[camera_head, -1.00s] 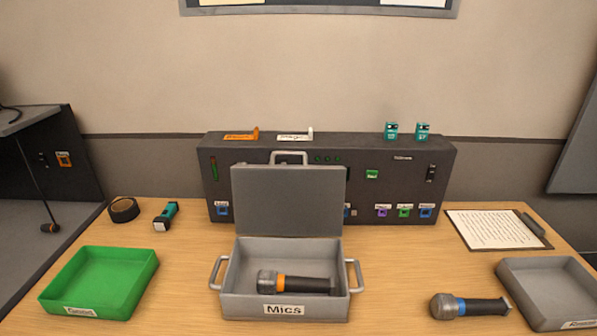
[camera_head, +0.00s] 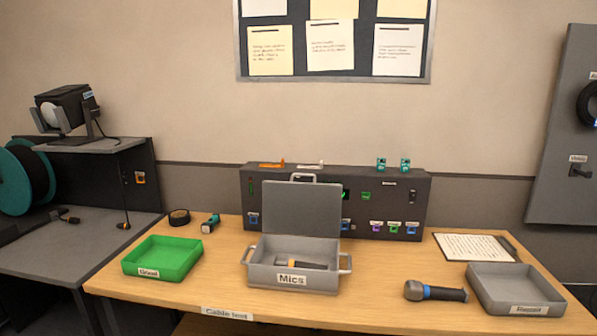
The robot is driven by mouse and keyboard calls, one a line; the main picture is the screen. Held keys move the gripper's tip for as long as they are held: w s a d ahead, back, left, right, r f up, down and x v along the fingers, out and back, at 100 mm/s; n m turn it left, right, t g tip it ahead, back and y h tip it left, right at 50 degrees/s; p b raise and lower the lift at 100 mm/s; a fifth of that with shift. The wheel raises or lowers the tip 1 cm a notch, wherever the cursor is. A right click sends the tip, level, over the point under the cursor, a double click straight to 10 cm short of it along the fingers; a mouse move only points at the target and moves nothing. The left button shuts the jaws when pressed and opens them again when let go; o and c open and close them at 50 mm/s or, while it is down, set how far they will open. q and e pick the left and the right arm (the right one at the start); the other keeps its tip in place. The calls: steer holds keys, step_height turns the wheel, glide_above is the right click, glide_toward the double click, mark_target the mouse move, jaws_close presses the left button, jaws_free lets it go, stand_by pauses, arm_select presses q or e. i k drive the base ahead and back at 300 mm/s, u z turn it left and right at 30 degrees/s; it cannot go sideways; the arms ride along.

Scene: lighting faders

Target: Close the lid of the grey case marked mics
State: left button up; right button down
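The grey case marked Mics (camera_head: 292,280) stands near the middle of the wooden table. Its lid (camera_head: 301,208) is open and stands upright at the back, with a handle at its top edge. A microphone with an orange band (camera_head: 302,264) lies inside the case. Two side handles stick out at the left and right of the case. Neither of my grippers shows in the head view.
A green tray marked Good (camera_head: 162,258) is to the left, a grey tray marked Repair (camera_head: 515,289) to the right. A blue-banded microphone (camera_head: 435,292) lies between case and grey tray. A dark panel box (camera_head: 400,205) stands behind the lid. A clipboard (camera_head: 470,247) lies back right.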

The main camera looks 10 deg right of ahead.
mark_target(313, 209)
steer(key=u, duration=0.75)
steer(key=i, duration=1.45)
steer(key=z, duration=0.4)
